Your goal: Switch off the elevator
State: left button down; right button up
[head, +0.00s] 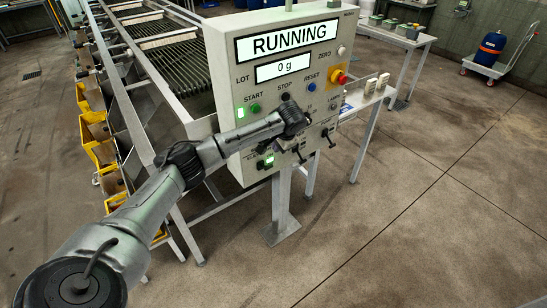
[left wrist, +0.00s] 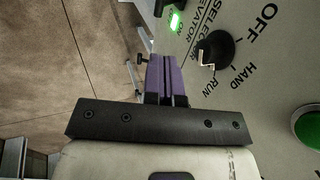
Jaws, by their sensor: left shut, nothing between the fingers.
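The control panel (head: 231,60) reads RUNNING in the head view. In the left wrist view a black selector knob (left wrist: 218,47) sits on the panel, with OFF, HAND and RUN printed around it and part of the word ELEVATOR beside it. Its pale pointer mark faces the lower left, nearest RUN. My left gripper (left wrist: 167,79) is shut and empty, its purple fingers left of the knob and apart from it in that picture. A lit green lamp (left wrist: 176,21) is above the fingers. In the head view my left arm covers part of the panel's lower labels. My right gripper is not in view.
The panel also has a green START button (head: 255,108), a blue RESET button (head: 312,87) and a red emergency knob (head: 337,76). Other black switches (head: 326,138) sit low on the panel. A roller machine (head: 180,65) stands behind it.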

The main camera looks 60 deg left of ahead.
aim_at(269, 166)
pick_arm(q)
jog(key=b+x, duration=0.2)
jog(key=x, duration=1.1)
jog(key=shift+f, duration=0.3)
